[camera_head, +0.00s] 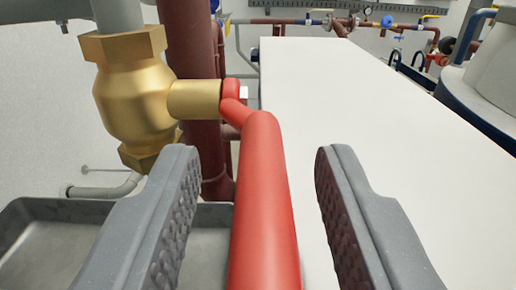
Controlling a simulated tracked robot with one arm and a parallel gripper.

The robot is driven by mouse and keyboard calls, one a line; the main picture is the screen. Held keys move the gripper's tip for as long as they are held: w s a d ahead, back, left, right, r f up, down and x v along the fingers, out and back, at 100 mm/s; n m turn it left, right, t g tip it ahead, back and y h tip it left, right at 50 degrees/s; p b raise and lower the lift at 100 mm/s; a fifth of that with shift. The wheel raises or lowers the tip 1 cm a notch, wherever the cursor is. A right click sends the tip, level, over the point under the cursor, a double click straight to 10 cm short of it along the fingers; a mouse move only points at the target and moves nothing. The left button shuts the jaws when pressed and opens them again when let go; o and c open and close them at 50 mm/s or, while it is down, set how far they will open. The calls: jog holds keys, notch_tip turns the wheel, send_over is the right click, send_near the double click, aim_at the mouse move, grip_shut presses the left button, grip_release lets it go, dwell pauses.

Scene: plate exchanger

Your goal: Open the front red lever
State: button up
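The front red lever (264,190) is attached to a brass valve (135,95) at the upper left. Its handle runs from the valve stem down toward the camera, and its near end is cut off by the bottom edge. My gripper (258,165) is open, with one grey finger on each side of the lever.
A large white panel or box (370,150) fills the right of the lever. A dark red vertical pipe (193,50) stands behind the valve. A grey metal tray (40,245) lies at the lower left.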

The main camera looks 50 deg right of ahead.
jog(key=shift+d, duration=0.15)
grip_shut()
